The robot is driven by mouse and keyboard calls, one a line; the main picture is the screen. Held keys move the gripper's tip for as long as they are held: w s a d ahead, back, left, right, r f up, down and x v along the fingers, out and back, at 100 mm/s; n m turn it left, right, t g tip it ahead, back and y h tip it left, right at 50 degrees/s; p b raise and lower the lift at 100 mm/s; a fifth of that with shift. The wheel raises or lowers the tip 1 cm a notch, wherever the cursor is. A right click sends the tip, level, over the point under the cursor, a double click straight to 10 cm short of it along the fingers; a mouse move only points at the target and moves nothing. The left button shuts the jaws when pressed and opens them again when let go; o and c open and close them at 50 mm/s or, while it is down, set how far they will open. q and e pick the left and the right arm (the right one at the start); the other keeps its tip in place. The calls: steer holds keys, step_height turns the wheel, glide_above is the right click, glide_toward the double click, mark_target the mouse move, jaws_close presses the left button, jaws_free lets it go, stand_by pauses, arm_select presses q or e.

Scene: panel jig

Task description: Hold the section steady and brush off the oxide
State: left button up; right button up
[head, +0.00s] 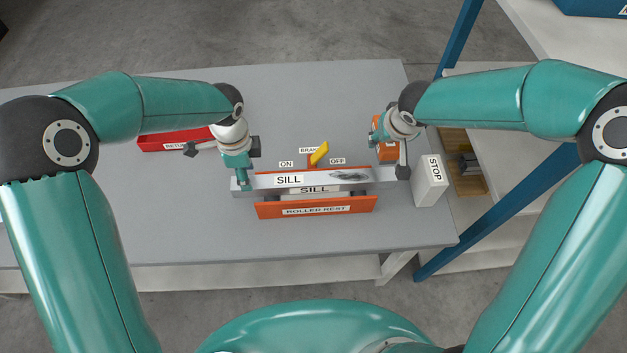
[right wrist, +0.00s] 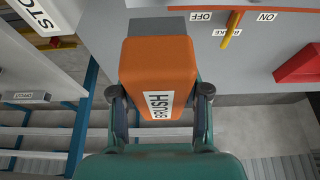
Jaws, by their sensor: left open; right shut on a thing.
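The SILL section (head: 310,179), a long grey bar, lies on the orange roller rest (head: 316,208). A dark oxide patch (head: 349,175) marks the right part of its face. My left gripper (head: 241,183) is open at the section's left end; I cannot tell whether its fingers touch it. My right gripper (head: 379,134) is shut on the orange brush (head: 388,152), held behind the section's right end.
A yellow brake lever (head: 320,153) leans toward OFF behind the section. A white STOP block (head: 431,180) stands beyond the section's right end. A red RETURN tray (head: 160,141) lies at the back left. A wooden tray (head: 462,184) is on the right. The table's front left is clear.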

arm_select(q)
steer(key=shift+f, duration=2.65)
steer(key=shift+c, duration=0.2)
jaws_close()
steer(key=shift+s+d+f, duration=0.1)
steer(key=shift+s+f, duration=0.15)
steer(key=shift+f, duration=0.05)
